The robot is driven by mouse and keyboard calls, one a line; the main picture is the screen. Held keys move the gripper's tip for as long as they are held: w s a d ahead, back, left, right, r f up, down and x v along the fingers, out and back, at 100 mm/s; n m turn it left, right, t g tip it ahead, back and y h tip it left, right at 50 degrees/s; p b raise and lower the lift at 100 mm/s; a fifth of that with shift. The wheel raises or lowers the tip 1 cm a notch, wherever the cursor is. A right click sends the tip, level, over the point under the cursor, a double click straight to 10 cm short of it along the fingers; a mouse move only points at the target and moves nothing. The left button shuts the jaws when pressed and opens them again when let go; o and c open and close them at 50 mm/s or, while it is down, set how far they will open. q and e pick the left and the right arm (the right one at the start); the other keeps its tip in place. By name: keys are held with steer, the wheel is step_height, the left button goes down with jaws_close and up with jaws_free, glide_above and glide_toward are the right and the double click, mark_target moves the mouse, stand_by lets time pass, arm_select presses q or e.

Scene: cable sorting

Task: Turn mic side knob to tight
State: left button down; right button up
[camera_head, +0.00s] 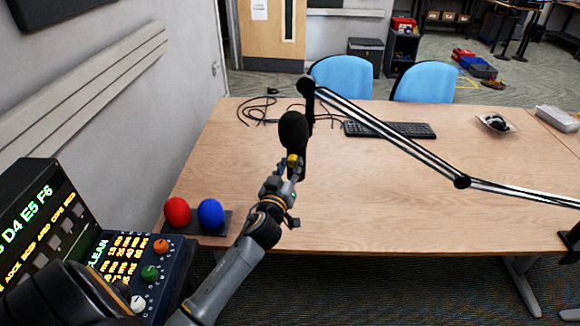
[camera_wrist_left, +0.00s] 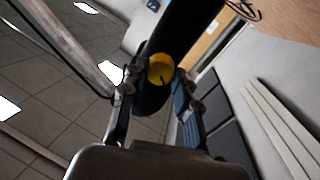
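The microphone (camera_head: 293,130) has a black foam head and hangs from a jointed boom arm (camera_head: 390,135) above the table. Its yellow side knob (camera_head: 292,160) faces my left gripper (camera_head: 288,178). In the left wrist view the knob (camera_wrist_left: 160,69) is round with a dark mark on its face. The left gripper (camera_wrist_left: 160,80) is open, with one finger on each side of the knob. A small gap seems to show on both sides; contact is not clear. My right gripper is in neither view.
Red (camera_head: 177,211) and blue (camera_head: 210,213) balls sit on a dark base at the table's left edge. A control panel (camera_head: 130,262) with coloured knobs is at lower left. A keyboard (camera_head: 390,130) and loose cables (camera_head: 262,110) lie behind. The table's front middle is clear.

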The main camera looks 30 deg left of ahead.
arm_select(q)
steer(key=shift+m, duration=0.3)
steer(key=m+p, duration=0.1)
steer(key=m, duration=0.3)
steer(key=shift+r+m, duration=0.15)
steer(key=shift+m, duration=0.25)
steer(key=m+p, duration=0.1)
steer(key=m, duration=0.4)
steer(key=shift+d+g, duration=0.1)
steer(key=shift+g, duration=0.2)
steer(key=c, duration=1)
jaws_free()
